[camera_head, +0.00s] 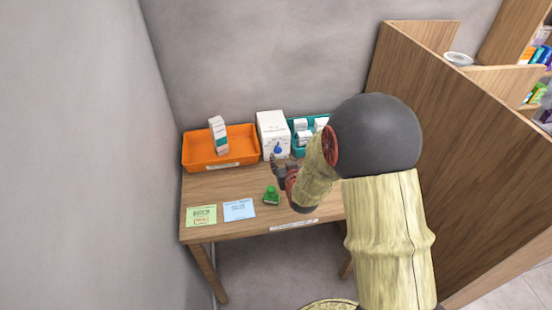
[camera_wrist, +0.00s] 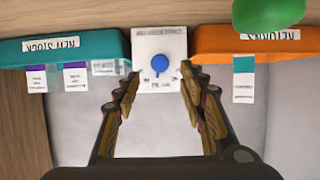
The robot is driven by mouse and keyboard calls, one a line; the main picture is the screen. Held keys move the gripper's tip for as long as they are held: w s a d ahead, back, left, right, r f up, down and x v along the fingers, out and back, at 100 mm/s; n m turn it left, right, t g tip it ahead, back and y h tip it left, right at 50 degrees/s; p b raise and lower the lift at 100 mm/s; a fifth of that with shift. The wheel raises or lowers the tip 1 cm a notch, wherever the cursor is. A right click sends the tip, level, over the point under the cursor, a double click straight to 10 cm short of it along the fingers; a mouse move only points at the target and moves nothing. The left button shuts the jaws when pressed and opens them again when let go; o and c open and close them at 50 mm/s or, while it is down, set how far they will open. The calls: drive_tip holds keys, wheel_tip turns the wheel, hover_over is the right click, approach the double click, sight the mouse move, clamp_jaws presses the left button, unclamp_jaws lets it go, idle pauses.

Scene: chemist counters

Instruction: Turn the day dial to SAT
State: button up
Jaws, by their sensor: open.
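The day dial is a round blue knob (camera_wrist: 160,63) on the front of a white box (camera_head: 272,133). The box stands at the back of the wooden table between two trays. In the head view the knob (camera_head: 278,150) is small and its setting cannot be read. In the wrist view, which is upside down, small lettering around the knob is too blurred to read. My gripper (camera_wrist: 160,88) is open and empty, its fingers on either side of the white box in that view. In the head view my gripper (camera_head: 278,170) is in front of the box, above the table.
An orange tray (camera_head: 200,162) labelled RETURNS with a white carton (camera_head: 218,132) is left of the box. A teal NEW STOCK tray (camera_wrist: 60,48) with several cartons is right. A wooden partition (camera_head: 440,120) bounds the right.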

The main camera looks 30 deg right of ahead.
sight(278, 152)
drive_tip(key=b+x, duration=0.2)
drive_tip(key=x, duration=0.5)
drive_tip(key=shift+w+d+f, duration=0.1)
drive_tip(key=shift+w+d, duration=0.05)
drive_tip(key=shift+w, duration=0.2)
drive_tip(key=c, duration=0.3)
drive_tip(key=c, duration=0.8)
clamp_jaws()
